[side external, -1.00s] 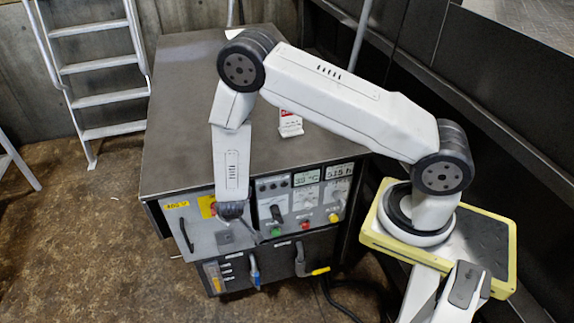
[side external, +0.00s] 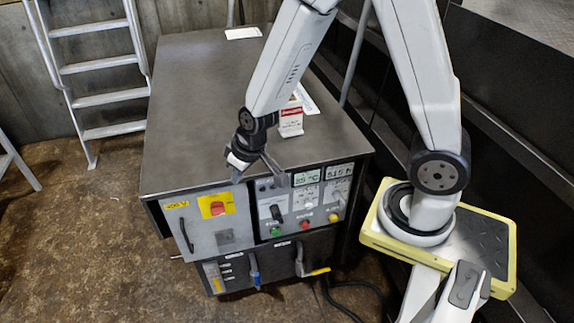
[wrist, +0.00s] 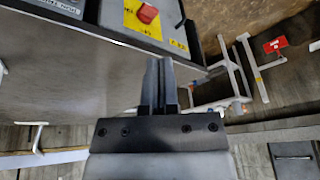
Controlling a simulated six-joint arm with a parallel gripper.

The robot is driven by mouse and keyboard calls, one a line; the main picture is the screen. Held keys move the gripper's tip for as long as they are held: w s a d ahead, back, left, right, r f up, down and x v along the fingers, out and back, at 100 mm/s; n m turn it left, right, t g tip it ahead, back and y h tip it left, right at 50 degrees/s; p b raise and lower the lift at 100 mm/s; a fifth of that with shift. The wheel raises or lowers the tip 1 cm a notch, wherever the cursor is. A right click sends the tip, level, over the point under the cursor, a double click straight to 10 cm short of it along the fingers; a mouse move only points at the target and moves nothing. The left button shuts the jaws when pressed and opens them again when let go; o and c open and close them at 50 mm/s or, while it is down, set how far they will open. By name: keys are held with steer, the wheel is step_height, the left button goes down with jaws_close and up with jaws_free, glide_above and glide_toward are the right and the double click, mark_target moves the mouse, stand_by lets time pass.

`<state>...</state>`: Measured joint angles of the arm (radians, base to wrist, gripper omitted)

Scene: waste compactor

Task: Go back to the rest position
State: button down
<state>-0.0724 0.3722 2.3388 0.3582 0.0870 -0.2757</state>
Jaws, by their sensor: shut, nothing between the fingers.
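My gripper (side external: 280,180) is shut and empty.
The cabinet front carries two small displays (side external: 322,175), several buttons, and a blue handle (side external: 254,270). A red-and-white tag (side external: 291,120) stands on the cabinet top. A ladder (side external: 100,70) leans at the back left. The brown floor (side external: 80,230) at left is clear.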

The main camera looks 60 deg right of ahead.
steer(key=s+d+r+g, duration=0.1)
steer(key=s+d+r, duration=0.2)
steer(key=s, duration=0.6)
step_height(320, 180, up, 2)
steer(key=shift+r+h, duration=0.2)
steer(key=shift+h, duration=0.1)
steer(key=shift+w+d, duration=0.1)
